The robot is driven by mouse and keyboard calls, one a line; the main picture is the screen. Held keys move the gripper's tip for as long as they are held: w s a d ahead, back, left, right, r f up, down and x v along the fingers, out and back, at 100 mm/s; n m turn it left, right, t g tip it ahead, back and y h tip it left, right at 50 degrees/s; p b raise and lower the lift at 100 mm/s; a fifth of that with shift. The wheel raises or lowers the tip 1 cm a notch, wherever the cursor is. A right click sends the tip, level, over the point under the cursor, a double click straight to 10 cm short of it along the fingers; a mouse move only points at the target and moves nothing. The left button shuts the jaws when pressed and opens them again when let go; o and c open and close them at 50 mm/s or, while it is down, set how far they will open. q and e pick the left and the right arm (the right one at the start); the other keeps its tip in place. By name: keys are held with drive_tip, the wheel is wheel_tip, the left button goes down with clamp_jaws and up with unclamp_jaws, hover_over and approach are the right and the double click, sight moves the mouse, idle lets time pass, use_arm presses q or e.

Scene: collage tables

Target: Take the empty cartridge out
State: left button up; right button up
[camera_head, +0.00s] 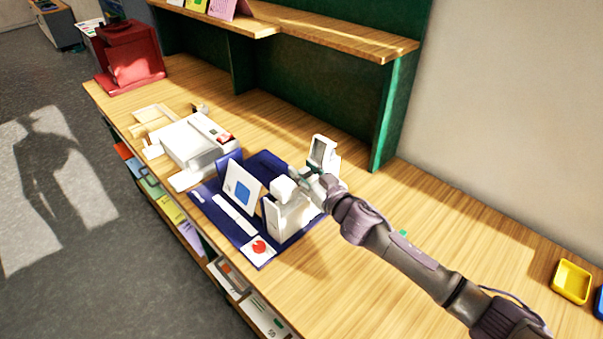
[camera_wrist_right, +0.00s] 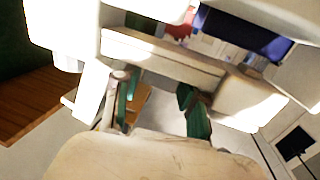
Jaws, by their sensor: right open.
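A white device (camera_head: 286,216) stands on a dark blue mat (camera_head: 222,217) on the wooden table. A pale upright part with a dark opening (camera_head: 322,153) shows just behind my right gripper. My right gripper (camera_head: 308,183) is at the device's back right side. In the right wrist view, my right gripper (camera_wrist_right: 160,108) shows green-padded fingers standing apart, with a pale bar (camera_wrist_right: 165,62) of the device just beyond them. I see nothing held between the fingers. I cannot pick out the cartridge for sure; device and gripper hide much there. My left gripper is not in view.
A card with a blue square (camera_head: 241,190) and a card with a red picture (camera_head: 259,249) are on the mat. A white printer-like machine (camera_head: 192,143) stands left, a red machine (camera_head: 130,55) farther back. A yellow tray (camera_head: 571,281) lies far right. The table's right part is mostly clear.

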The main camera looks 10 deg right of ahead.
drive_tip(key=shift+c, duration=0.4)
drive_tip(key=c, duration=0.7)
drive_tip(key=shift+r, duration=0.1)
